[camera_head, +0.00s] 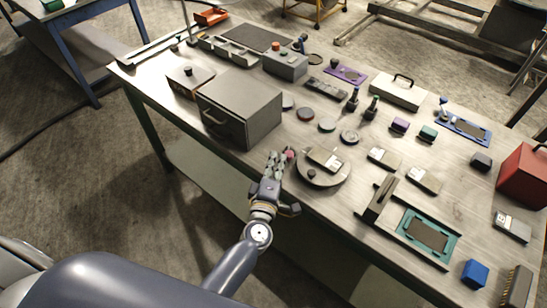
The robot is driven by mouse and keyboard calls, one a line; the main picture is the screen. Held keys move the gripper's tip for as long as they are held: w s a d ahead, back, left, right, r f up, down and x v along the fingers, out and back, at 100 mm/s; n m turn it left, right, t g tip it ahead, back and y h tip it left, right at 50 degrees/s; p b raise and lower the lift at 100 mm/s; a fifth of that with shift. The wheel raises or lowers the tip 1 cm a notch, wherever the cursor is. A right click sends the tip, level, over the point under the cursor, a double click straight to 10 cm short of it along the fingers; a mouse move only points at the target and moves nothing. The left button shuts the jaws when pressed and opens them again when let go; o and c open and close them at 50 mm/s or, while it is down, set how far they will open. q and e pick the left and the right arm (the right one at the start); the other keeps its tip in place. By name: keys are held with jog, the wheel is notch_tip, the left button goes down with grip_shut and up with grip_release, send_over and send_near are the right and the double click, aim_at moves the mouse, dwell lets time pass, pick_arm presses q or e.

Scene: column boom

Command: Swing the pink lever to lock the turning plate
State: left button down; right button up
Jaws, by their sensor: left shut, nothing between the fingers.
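The turning plate (338,171) is a round grey disc near the front edge of the workbench, with a small device (324,158) on top and a dark knob (311,174) near its front. A small pink piece (290,154), which looks like the lever's end, shows at the plate's left edge. My left gripper (277,157) is shut and empty, with its fingertips right beside the pink piece. I cannot tell whether they touch. The rest of the lever is hidden or too small to make out. My right gripper is not in view.
A grey drawer box (240,103) stands to the left of my gripper. A slotted block (381,198) and a teal frame (428,234) lie to the right.

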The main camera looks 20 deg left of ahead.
pick_arm(q)
jog(key=shift+d+r, duration=0.1)
jog(key=shift+d, duration=0.95)
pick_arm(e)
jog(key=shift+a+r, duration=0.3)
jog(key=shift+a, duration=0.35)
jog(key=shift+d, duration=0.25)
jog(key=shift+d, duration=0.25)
pick_arm(q)
jog(key=shift+s, duration=0.1)
